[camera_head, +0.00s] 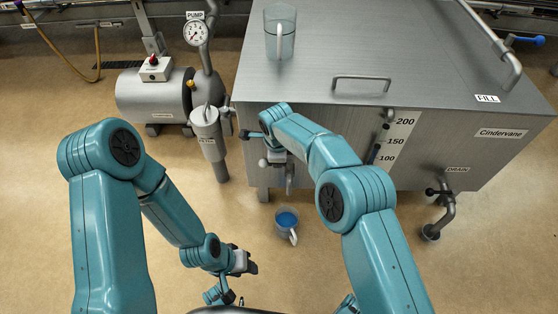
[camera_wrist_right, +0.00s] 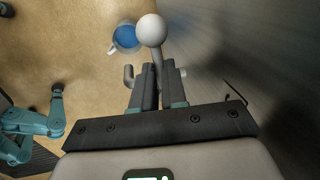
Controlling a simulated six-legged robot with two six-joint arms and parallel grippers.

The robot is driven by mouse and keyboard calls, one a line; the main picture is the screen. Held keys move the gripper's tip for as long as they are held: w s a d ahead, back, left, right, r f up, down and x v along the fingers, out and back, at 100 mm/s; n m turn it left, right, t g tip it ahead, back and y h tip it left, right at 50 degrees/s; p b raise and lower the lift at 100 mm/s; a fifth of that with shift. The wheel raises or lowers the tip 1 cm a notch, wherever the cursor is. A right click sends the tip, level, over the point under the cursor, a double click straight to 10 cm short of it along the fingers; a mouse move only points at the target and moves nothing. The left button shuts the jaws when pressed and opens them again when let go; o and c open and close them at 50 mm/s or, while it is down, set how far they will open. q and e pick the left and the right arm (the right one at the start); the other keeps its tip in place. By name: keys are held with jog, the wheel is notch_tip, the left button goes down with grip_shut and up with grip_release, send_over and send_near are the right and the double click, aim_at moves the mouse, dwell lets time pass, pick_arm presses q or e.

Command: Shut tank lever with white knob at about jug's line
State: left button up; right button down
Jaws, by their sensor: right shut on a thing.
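The grey metal tank (camera_head: 330,60) stands at the back right. My right gripper (camera_head: 276,158) is at the tank's front left, shut on the lever (camera_wrist_right: 157,66) just below its white knob (camera_wrist_right: 151,30). The knob also shows in the head view (camera_head: 263,162), left of the fingers. A jug with blue liquid (camera_head: 287,221) stands on the floor below the spout (camera_head: 290,182); it shows in the wrist view too (camera_wrist_right: 126,38). Its line is too small to make out. My left gripper (camera_head: 248,264) is low over the floor, away from the tank; its finger gap is unclear.
An empty clear jug (camera_head: 280,38) stands on the tank top. A pump (camera_head: 157,95) with a gauge (camera_head: 196,31) and a filter housing (camera_head: 206,128) are left of the tank. A drain valve (camera_head: 440,192) is at the right. The floor around the jug is clear.

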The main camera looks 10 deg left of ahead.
jog(key=shift+w+d+m, duration=0.1)
jog(key=shift+w+m, duration=0.05)
jog(key=shift+m, duration=0.15)
jog(key=c, duration=1.2)
grip_release()
jog(key=shift+o, duration=0.2)
jog(key=shift+r, duration=0.1)
jog(key=shift+r, duration=0.35)
pick_arm(q)
jog(key=shift+g, duration=0.3)
jog(key=r+p, duration=0.1)
jog(key=s+r+p, duration=0.1)
jog(key=r+p, duration=0.1)
jog(key=d+r+p, duration=0.1)
jog(key=r+p, duration=0.1)
jog(key=shift+s, duration=0.3)
pick_arm(e)
jog(key=s+r, duration=0.3)
jog(key=r, duration=1.2)
jog(key=shift+s, duration=0.15)
jog(key=shift+d+r, duration=0.1)
jog(key=shift+d, duration=0.05)
